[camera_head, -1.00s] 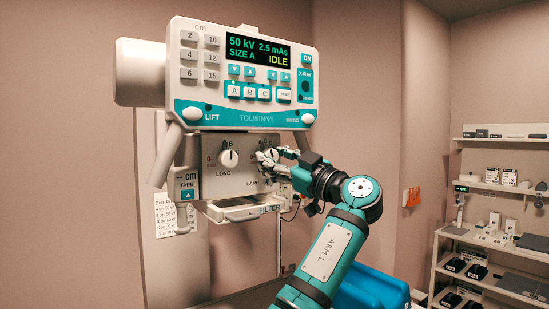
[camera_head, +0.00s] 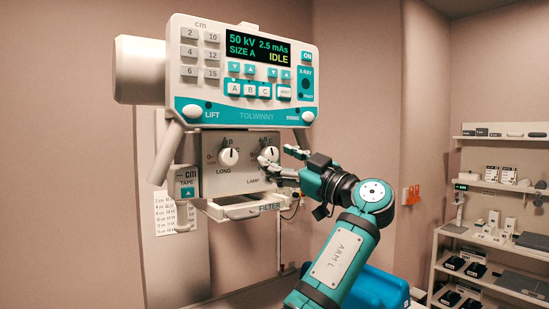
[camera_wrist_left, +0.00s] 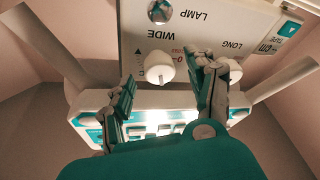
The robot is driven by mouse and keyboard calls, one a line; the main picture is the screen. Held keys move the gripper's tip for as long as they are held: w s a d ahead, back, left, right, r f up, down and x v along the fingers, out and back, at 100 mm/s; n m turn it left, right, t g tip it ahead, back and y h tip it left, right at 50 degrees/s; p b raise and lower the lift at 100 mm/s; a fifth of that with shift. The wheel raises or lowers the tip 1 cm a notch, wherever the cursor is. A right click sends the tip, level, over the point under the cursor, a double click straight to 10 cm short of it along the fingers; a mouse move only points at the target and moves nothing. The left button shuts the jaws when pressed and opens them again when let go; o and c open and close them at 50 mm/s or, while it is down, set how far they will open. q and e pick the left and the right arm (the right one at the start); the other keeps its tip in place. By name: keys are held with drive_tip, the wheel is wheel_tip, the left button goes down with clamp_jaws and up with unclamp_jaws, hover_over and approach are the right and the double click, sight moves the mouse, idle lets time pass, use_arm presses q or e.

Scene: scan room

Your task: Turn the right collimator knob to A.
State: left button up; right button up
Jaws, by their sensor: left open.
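The right collimator knob (camera_head: 271,154) is white and sits on the grey collimator panel (camera_head: 211,185) under the console. Letters show beside it, but my fingers partly cover its lower side, and I cannot tell its exact setting. My left gripper (camera_head: 277,157) is open in front of this knob, just to its right. In the left wrist view, upside down, the right knob (camera_wrist_left: 158,68) with the word WIDE shows between the spread fingers of my left gripper (camera_wrist_left: 166,72), apart from both. My right gripper is not in view.
The left knob (camera_head: 228,156), marked LONG, is beside it. The console (camera_head: 244,113) above reads SIZE A and IDLE. A filter tray (camera_head: 240,209) juts out below the panel. Shelves (camera_head: 490,237) stand far right.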

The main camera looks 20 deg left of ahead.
use_arm(q)
drive_tip(key=v, duration=1)
drive_tip(key=shift+w, duration=0.1)
